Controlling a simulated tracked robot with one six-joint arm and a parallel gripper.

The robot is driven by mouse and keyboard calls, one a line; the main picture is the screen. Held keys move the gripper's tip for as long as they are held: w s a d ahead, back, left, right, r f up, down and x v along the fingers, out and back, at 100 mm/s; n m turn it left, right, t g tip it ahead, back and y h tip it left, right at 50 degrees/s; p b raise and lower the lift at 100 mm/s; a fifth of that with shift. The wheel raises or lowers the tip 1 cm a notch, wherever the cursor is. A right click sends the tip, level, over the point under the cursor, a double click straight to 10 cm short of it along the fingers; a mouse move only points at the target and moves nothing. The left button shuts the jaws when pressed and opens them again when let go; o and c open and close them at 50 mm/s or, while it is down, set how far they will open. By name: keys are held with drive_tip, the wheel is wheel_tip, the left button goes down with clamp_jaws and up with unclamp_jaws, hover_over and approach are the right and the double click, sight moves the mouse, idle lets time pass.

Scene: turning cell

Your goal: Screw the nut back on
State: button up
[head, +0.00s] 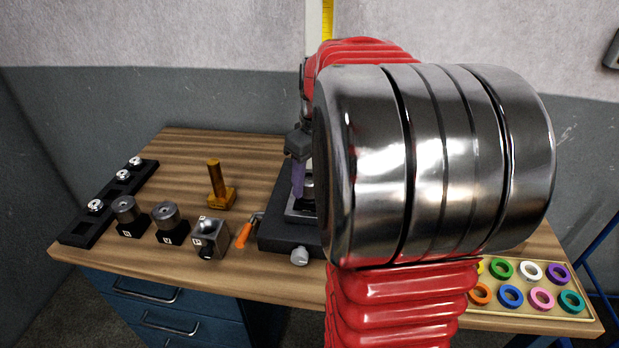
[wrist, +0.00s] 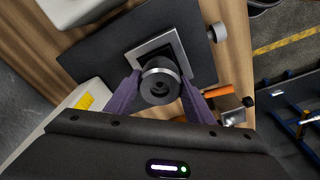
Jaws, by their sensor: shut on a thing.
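My gripper (wrist: 160,90) has purple fingers, one on each side of a round grey metal part (wrist: 160,72) that appears to be the nut, and is shut on it. The part has a dark hole in its middle. It sits over a light square plate (wrist: 146,51) on a dark base (wrist: 112,50). I cannot tell whether it is threaded on or only resting there. In the head view, my gripper (head: 299,178) points down at the dark base (head: 275,228). My own arm hides most of the fixture and the held part there.
A tray (head: 540,313) holds coloured rings at right.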

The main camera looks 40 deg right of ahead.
drive_tip(key=shift+f, duration=0.15)
drive_tip(key=o, duration=1.2)
drive_tip(key=shift+o, duration=0.2)
wheel_tip(320, 180, up, 12)
drive_tip(key=s, duration=0.1)
drive_tip(key=shift+s, duration=0.2)
drive_tip(key=shift+f, duration=0.1)
idle(0.4)
